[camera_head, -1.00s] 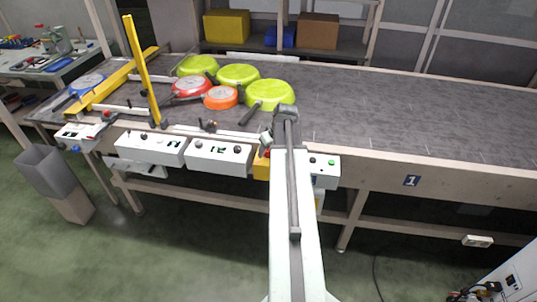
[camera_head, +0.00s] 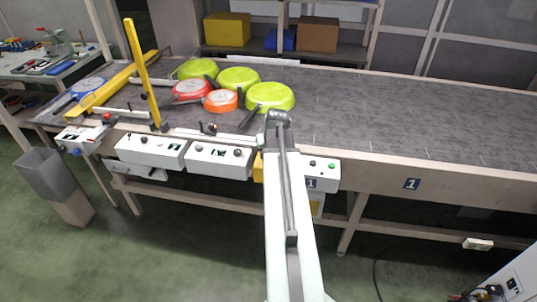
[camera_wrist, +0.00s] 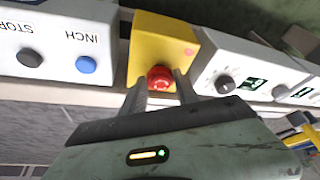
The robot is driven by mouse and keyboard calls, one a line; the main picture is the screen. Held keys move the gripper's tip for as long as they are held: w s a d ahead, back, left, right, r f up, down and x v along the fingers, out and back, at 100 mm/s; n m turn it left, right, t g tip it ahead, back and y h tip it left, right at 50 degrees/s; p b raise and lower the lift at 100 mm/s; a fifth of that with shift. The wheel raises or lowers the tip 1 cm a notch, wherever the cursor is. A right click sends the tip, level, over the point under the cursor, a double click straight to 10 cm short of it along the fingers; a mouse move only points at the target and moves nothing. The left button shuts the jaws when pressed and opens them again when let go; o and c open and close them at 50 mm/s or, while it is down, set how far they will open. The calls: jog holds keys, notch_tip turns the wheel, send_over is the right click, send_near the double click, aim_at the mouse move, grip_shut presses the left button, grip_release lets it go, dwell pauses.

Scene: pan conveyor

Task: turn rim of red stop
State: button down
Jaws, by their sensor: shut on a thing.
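The red stop (camera_wrist: 160,78) is a round red knob on the front of a yellow box (camera_wrist: 162,40) in the wrist view. My gripper (camera_wrist: 160,88) has one finger on each side of the knob and is shut on its rim. In the head view, only a strip of the yellow box (camera_head: 258,168) shows beside my arm at the conveyor's front edge. My arm hides the red stop and the fingers there.
White control boxes (camera_head: 218,160) line the conveyor's front edge. A panel with a blue button (camera_wrist: 86,64) and a dark knob (camera_wrist: 29,57) flanks the yellow box. Several pans lie on the belt, including a lime one (camera_head: 270,96). The belt's right half is clear.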

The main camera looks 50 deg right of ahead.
jog(key=m+g, duration=0.1)
jog(key=m, duration=0.2)
jog(key=m+h, duration=0.1)
jog(key=m, duration=0.2)
jog(key=shift+w+a+g+h, duration=0.1)
jog(key=shift+w+g+h, duration=0.05)
jog(key=shift+g+h, duration=0.2)
dwell(0.4)
jog(key=c, duration=0.9)
grip_release()
jog(key=shift+r, duration=0.2)
jog(key=p+v, duration=0.7)
jog(key=shift+r, duration=0.2)
